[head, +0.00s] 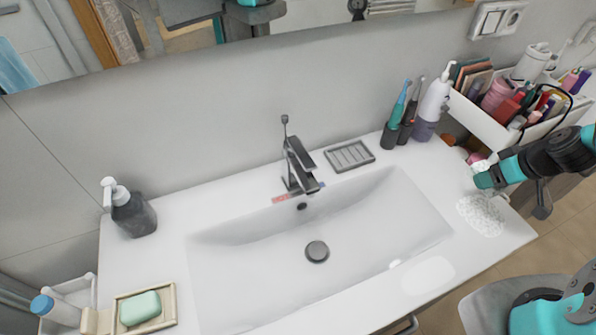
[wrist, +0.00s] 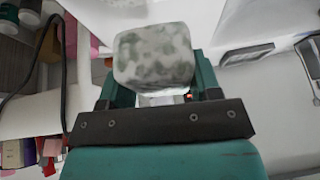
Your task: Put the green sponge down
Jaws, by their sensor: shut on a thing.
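The green sponge (wrist: 154,55) is a whitish block mottled with green, between the two fingers of my gripper (wrist: 160,82) in the wrist view. My gripper (head: 484,172) is shut on it, at the right end of the white counter in the head view. There only a small pale bit of the sponge (head: 482,164) shows past the fingers; the rest is hidden. I cannot tell how far above the counter it is. A white lacy patch (head: 482,215) lies on the counter just below my gripper.
The sink basin (head: 250,270) fills the middle of the counter. A grey soap tray (head: 349,156) stands behind it, near toothbrush cups (head: 390,136) and a pump bottle (head: 432,105). A full cosmetics box (head: 490,127) is close behind my gripper. A green bar (head: 140,308) sits in a dish front left.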

